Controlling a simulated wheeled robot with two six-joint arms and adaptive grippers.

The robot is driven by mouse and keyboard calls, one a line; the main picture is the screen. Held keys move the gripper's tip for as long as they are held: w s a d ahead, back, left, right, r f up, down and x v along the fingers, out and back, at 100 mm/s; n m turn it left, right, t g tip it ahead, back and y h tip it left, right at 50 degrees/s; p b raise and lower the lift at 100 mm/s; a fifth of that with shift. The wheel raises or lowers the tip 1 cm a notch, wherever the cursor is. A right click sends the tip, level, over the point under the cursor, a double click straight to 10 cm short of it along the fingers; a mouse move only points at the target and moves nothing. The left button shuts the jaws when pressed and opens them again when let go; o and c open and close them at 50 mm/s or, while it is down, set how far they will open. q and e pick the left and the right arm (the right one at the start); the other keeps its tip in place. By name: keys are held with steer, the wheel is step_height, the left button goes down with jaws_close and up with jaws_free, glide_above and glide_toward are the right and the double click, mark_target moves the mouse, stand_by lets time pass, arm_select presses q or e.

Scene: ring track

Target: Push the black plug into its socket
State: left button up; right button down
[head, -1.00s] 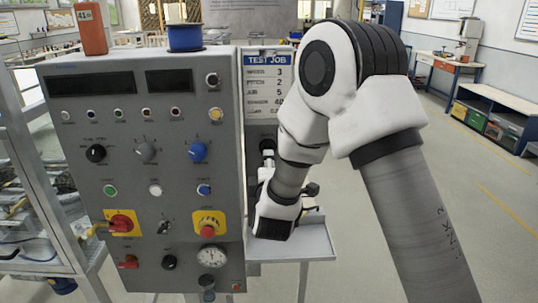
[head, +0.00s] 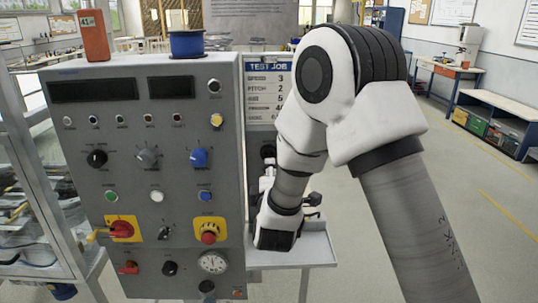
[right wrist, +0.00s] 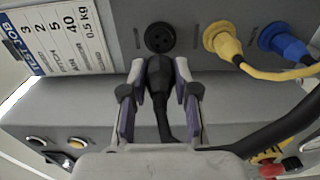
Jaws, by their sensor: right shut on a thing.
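In the right wrist view the black plug (right wrist: 158,78) is held between the two fingers of my right gripper (right wrist: 160,80), its cable trailing back toward the wrist. The plug's nose points at the round black socket (right wrist: 160,38) in the grey panel. The socket's holes are visible, so the plug is outside it, close in front. I cannot tell how wide the gap is. In the head view my right arm hides the plug and most of the gripper (head: 268,180). My left gripper is in neither view.
A yellow plug (right wrist: 224,42) and a blue plug (right wrist: 284,42) sit in the panel right of the socket, cables trailing. A job card (head: 268,88) hangs on the panel.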

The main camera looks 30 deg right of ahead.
stand_by(0.3)
steer(key=shift+p+x, duration=0.35)
steer(key=shift+x, duration=0.5)
steer(key=shift+p+x, duration=0.4)
steer(key=shift+x, duration=1.15)
steer(key=shift+p, duration=0.65)
steer(key=shift+w+d, duration=0.3)
steer(key=shift+w, duration=0.15)
stand_by(0.5)
steer(key=c, duration=0.8)
jaws_free()
